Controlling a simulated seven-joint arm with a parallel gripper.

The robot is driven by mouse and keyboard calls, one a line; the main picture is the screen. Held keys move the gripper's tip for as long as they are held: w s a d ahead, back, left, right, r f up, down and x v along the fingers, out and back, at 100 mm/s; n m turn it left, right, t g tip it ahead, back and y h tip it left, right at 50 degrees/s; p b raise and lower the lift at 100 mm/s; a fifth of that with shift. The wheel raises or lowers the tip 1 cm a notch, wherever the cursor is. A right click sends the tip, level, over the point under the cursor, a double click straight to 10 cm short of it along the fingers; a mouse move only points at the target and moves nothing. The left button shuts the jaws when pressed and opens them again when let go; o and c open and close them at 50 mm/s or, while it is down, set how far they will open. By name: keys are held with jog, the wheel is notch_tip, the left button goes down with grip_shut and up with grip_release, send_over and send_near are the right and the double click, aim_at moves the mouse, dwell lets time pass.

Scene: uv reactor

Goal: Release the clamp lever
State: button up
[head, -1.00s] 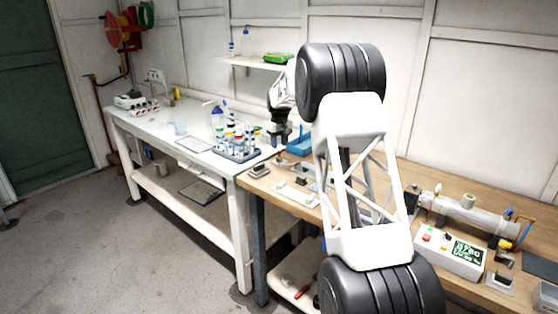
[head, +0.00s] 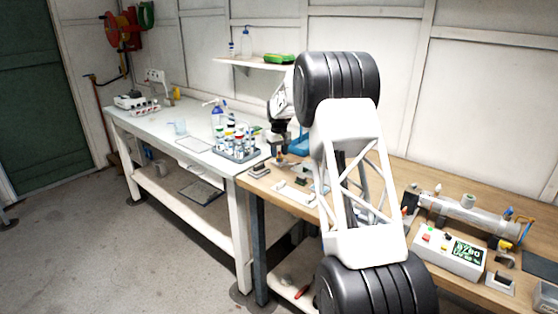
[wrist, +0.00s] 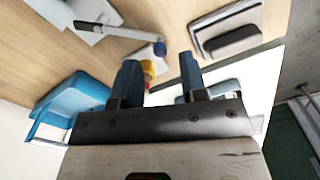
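A lever with a pale grey bar (wrist: 122,32) and a rounded blue-grey tip shows at the upper left of the wrist view, fixed to a light metal base; I take it for the clamp lever. My gripper (wrist: 160,72) has its two dark blue fingers apart, with a gap between them. The lever tip lies just beyond the gap, apart from the fingers as far as I can tell. A small yellow and red part (wrist: 149,72) shows by the left finger. In the head view my gripper (head: 279,152) is low over the wooden bench's left end; the lever is too small to make out there.
A blue holder (wrist: 78,98) stands left of my gripper in the wrist view; a grey block with a dark pad (wrist: 232,40) lies at upper right. A bottle rack (head: 238,152) stands on the white table. A tube apparatus (head: 468,212) and control box (head: 450,252) are on the right.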

aim_at(279, 159)
jog(key=shift+f, duration=1.85)
jog(key=shift+c, duration=0.3)
grip_shut()
